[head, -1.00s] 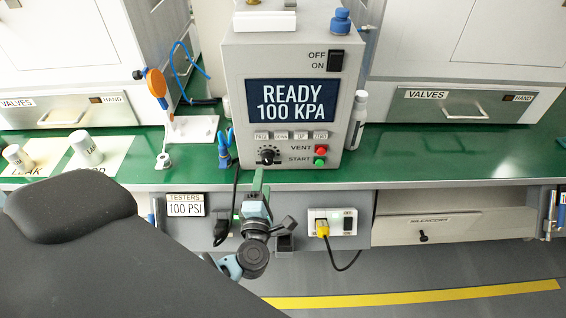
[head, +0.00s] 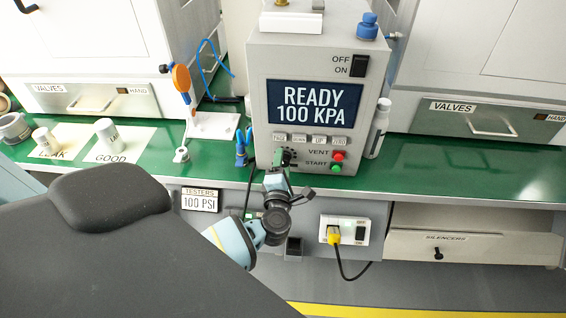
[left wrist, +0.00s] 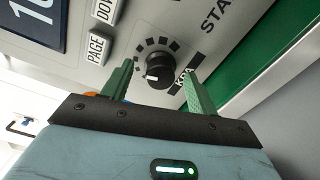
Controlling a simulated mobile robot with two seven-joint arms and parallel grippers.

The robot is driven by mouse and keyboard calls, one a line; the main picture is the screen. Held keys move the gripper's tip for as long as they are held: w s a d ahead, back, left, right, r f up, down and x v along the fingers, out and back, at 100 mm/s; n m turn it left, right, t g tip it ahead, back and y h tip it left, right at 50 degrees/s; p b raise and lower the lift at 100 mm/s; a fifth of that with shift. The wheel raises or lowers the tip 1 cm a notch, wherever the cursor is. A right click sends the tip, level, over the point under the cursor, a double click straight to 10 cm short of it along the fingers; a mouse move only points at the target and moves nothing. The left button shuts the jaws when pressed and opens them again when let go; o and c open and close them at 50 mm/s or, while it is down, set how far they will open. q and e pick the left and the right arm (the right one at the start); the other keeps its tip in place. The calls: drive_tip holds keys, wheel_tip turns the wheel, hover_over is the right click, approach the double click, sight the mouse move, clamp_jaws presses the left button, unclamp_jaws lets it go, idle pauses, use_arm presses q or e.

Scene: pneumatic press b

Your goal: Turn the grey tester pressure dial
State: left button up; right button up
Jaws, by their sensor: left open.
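The grey tester (head: 258,100) stands on the green bench, its screen reading "READY 100 KPA". Its black pressure dial (left wrist: 158,72) shows in the left wrist view, with a white pointer mark and black scale blocks around it. In the head view the dial (head: 287,157) is partly hidden by my gripper. My left gripper (left wrist: 158,84) is open, its two green fingers on either side of the dial in the wrist picture. Whether they touch it I cannot tell. In the head view my left gripper (head: 279,172) is just in front of the panel's lower left. My right gripper is not in view.
Red and green buttons (head: 337,162) are right of the dial, and a row of grey keys (head: 309,139) is above it. A white bottle (head: 378,128) stands right of the tester. Blue-handled pliers (head: 243,148) stand at its left. A yellow plug (head: 334,235) is below.

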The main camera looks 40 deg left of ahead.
use_arm(q)
drive_tip(key=shift+w+a, duration=0.35)
drive_tip(key=shift+w, duration=0.15)
drive_tip(key=c, duration=1)
